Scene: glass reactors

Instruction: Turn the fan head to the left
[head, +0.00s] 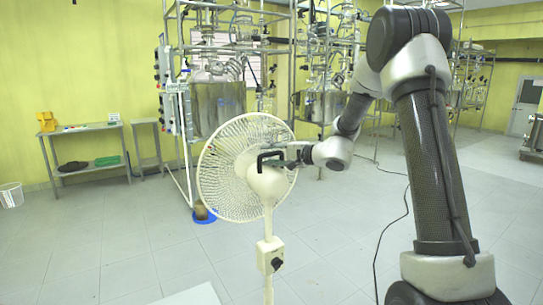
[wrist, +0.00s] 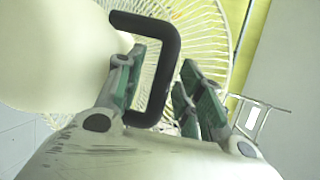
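The cream standing fan has a round wire cage (head: 222,170) facing away from me and a motor housing, the fan head (head: 268,186). A black U-shaped handle (head: 262,158) sticks out from the back of the head. My gripper (head: 290,160) is at the handle's right side. In the wrist view the handle (wrist: 165,75) passes between the two fingers of my gripper (wrist: 163,92). One green-padded finger is inside the loop near the fan head (wrist: 55,50), the other outside it. Gaps show beside the bar, so the fingers look open around it.
The fan's pole carries a control box (head: 270,255) with a dark knob. Glass reactors with a steel vessel (head: 217,105) stand in metal frames behind the fan. A side table (head: 88,128) and a white bucket (head: 11,194) are at left. The tiled floor around the fan is mostly clear.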

